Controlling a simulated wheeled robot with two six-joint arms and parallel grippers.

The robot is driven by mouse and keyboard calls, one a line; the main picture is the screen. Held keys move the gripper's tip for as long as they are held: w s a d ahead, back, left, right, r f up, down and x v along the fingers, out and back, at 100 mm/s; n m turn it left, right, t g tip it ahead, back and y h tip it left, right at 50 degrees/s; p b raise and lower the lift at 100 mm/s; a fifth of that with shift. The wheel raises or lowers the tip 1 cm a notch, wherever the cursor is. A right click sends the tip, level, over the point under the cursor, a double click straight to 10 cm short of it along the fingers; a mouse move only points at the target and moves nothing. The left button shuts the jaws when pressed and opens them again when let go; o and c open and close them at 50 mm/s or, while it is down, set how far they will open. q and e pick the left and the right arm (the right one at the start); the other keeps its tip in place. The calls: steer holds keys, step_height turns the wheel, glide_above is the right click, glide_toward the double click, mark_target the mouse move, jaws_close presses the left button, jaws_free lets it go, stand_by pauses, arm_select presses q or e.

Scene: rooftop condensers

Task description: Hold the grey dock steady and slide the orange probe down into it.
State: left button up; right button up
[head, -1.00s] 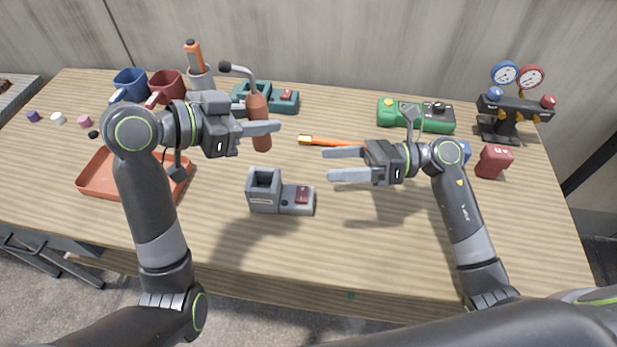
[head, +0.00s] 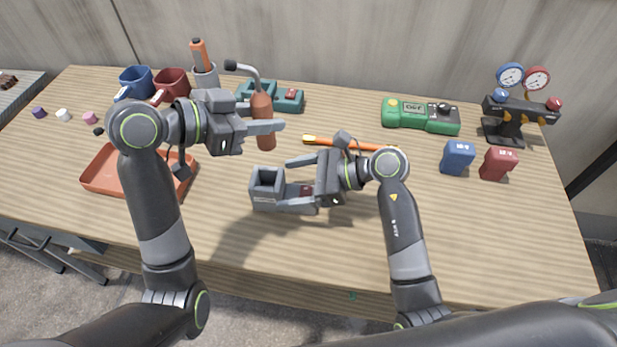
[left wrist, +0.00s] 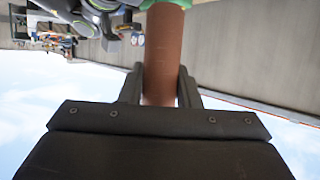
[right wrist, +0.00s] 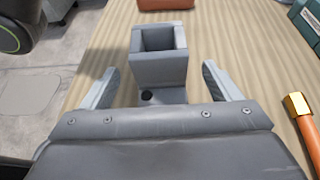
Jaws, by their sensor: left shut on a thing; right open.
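The orange probe (head: 262,103), a brownish-orange cylinder with a bent grey neck and black tip, is upright above the table. My left gripper (head: 275,128) is shut on it. The probe also shows between the fingers in the left wrist view (left wrist: 165,50). The grey dock (head: 267,187) stands on the table, nearer and below the probe, with a square open socket at its left end. My right gripper (head: 274,186) is open low at the dock. In the right wrist view, its fingers lie either side of the dock (right wrist: 158,70), with visible gaps.
An orange tray (head: 100,186) lies left of the dock. A teal dock (head: 288,102) is behind the probe. An orange-handled tool (head: 350,143) lies behind my right gripper. A green meter (head: 420,116), blue block (head: 457,157), red block (head: 498,163) and gauges (head: 510,76) are right. The front table is clear.

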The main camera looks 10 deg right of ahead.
mark_target(260, 148)
steer(key=shift+x, duration=1.9)
steer(key=c, duration=1.2)
arm_select(q)
steer(key=shift+s+a+f, duration=0.1)
steer(key=shift+a+f, duration=0.1)
steer(key=shift+f, duration=0.7)
steer(key=shift+w+a+f, duration=0.1)
steer(key=shift+a+f, duration=0.1)
steer(key=shift+f, duration=0.7)
steer(key=shift+s+a+f, duration=0.1)
steer(key=shift+a+f, duration=0.1)
steer(key=shift+f, duration=0.7)
